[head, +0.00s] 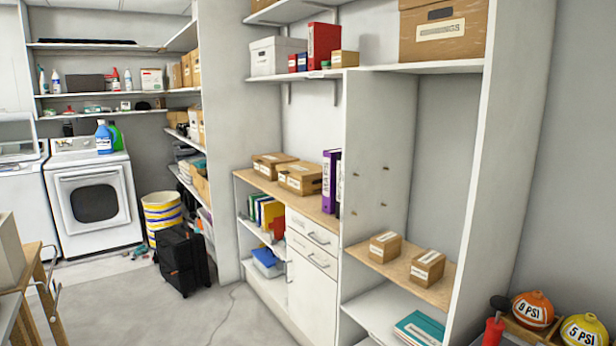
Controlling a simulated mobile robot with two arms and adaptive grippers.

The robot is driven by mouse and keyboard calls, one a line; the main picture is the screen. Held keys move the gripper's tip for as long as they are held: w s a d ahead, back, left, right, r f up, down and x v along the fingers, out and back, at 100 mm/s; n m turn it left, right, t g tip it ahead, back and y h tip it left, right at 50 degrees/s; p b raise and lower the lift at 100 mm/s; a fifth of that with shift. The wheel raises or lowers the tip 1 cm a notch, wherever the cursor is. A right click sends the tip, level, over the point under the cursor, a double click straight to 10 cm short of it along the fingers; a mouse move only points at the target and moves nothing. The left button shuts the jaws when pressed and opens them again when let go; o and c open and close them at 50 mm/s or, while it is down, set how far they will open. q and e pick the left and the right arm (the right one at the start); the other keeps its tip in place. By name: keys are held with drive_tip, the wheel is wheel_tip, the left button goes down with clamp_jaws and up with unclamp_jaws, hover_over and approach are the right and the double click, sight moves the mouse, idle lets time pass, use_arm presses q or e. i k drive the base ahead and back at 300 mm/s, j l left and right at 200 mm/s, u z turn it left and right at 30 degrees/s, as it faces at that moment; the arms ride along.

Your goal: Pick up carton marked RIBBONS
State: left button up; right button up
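Several brown cartons with white labels are in the head view, and I cannot read RIBBONS on any of them. Two cartons, a left one (384,246) and a right one (427,267), sit on the low wooden shelf at right. Two flatter cartons, a rear one (272,165) and a front one (300,178), sit side by side on the wooden counter. A large carton (445,30) stands on the upper shelf; its label ends in what looks like "NGS". Neither of my grippers is in view.
A purple binder (330,181) stands beside the counter cartons. A black suitcase (183,260) and a striped bin (162,217) stand on the floor. A wooden box (540,334) with orange and yellow round items is at bottom right.

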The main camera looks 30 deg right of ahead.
sight(429, 268)
drive_tip(key=i+j+z, duration=0.15)
drive_tip(key=z, duration=0.25)
drive_tip(key=i+j+z, duration=0.2)
drive_tip(key=z, duration=0.25)
drive_tip(key=i+j+z, duration=0.2)
drive_tip(key=z, duration=0.45)
